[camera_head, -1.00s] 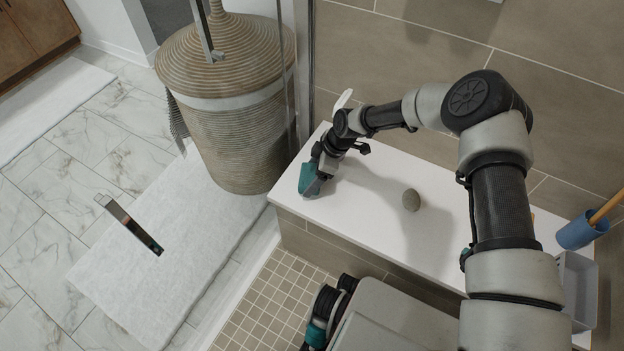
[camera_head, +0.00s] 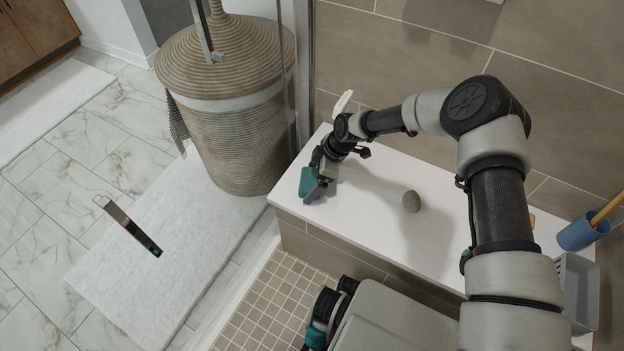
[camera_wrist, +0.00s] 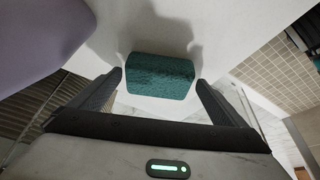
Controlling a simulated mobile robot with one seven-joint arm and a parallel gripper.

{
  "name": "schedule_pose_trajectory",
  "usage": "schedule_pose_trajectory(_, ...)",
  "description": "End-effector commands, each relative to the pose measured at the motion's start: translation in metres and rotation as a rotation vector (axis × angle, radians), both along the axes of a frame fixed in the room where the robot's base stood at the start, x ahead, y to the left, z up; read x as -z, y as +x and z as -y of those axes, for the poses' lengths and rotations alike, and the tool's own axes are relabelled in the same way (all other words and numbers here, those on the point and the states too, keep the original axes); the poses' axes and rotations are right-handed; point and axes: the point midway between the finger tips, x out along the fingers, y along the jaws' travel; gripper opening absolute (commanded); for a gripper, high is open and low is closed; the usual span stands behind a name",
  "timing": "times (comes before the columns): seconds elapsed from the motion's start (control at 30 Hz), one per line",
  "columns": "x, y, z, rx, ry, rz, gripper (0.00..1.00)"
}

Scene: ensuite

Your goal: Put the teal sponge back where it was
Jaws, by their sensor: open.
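The teal sponge (camera_head: 308,182) is at the left end of the white ledge (camera_head: 375,215), by the ledge's front corner. In the wrist view the teal sponge (camera_wrist: 160,76) lies between and just beyond the fingertips of my gripper (camera_wrist: 158,82). The fingers are apart, with a gap showing at each side of the sponge. In the head view my gripper (camera_head: 318,188) is low over the ledge, right beside the sponge, and partly covers it.
A blue cup (camera_head: 577,234) with a wooden handle and a grey basket (camera_head: 577,285) are at the right end. A woven hamper (camera_head: 240,140) stands left of the ledge. A purple surface (camera_wrist: 40,30) fills the wrist view's upper left.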

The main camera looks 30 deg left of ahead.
Motion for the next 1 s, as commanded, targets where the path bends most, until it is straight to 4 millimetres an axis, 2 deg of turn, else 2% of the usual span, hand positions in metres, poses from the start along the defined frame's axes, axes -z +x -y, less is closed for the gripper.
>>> schedule_pose_trajectory(0.3, -0.065, 0.011, 0.024, 0.001, 0.001, 0.003, 0.96)
schedule_pose_trajectory(0.5, -0.095, 0.015, 0.036, 0.002, 0.001, 0.001, 0.96)
schedule_pose_trajectory(0.67, -0.106, 0.016, 0.040, 0.000, 0.000, 0.001, 0.96)
schedule_pose_trajectory(1.0, -0.112, 0.019, 0.044, 0.008, -0.007, 0.006, 0.96)
